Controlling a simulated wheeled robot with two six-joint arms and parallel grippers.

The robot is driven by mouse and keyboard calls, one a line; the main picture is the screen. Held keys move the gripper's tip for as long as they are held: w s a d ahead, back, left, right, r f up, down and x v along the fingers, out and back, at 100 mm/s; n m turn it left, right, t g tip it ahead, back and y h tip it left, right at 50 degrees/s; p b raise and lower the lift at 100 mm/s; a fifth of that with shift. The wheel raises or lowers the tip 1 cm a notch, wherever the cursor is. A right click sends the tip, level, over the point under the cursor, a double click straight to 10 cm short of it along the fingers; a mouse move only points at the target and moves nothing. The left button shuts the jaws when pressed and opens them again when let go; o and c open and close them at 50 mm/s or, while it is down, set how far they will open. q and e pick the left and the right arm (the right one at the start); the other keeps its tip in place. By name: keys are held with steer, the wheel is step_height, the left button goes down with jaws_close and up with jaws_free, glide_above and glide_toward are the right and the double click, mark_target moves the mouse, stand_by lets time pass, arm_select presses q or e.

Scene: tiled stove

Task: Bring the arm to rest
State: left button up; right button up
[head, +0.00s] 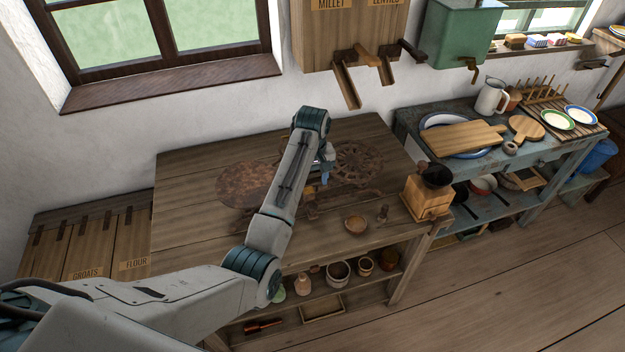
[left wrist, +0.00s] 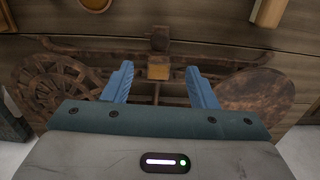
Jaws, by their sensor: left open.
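My left arm reaches in from the lower left of the head view, over the wooden table (head: 190,200). My left gripper (head: 325,176) hangs over the table's middle, pointing down. In the left wrist view its two blue fingers (left wrist: 160,88) stand apart with nothing held between them. Below them is a brown, worn balance-like piece with a crossbeam (left wrist: 90,52), a spoked round plate (left wrist: 58,82) and a plain round plate (left wrist: 254,92). The spoked plate (head: 358,163) and plain plate (head: 245,184) also show in the head view. My right gripper is not in view.
A small bowl (head: 355,224) and a coffee grinder (head: 428,192) stand on the table's right part. Pots (head: 338,272) fill the shelf below. Wall dispensers (head: 352,40) with spouts hang behind. A blue-grey counter (head: 545,152) with dishes stands to the right.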

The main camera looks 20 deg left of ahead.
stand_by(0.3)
arm_select(q)
steer(key=s+a+f+m+t, duration=0.1)
steer(key=s+a+f+m, duration=0.2)
steer(key=s, duration=0.7)
steer(key=s+a+f+t, duration=0.1)
steer(key=s+a+f, duration=0.2)
steer(key=s+f, duration=0.5)
steer(key=s+a+r+m+t+y, duration=0.15)
steer(key=s+r, duration=0.25)
steer(key=s, duration=0.7)
steer(key=s+r+m+h, duration=0.1)
steer(key=s+r+m, duration=0.25)
steer(key=s, duration=0.75)
step_height(320, 180, down, 34)
steer(key=a+g+b, duration=0.1)
steer(key=a+b, duration=0.2)
steer(key=b, duration=0.3)
steer(key=s+f+b, duration=0.2)
steer(key=s+f, duration=0.7)
steer(key=f, duration=0.3)
steer(key=s+a+f+n+g+b, duration=0.1)
steer(key=s+f+b, duration=0.1)
steer(key=s+f, duration=0.8)
step_height(320, 180, down, 3)
steer(key=shift+r, duration=0.1)
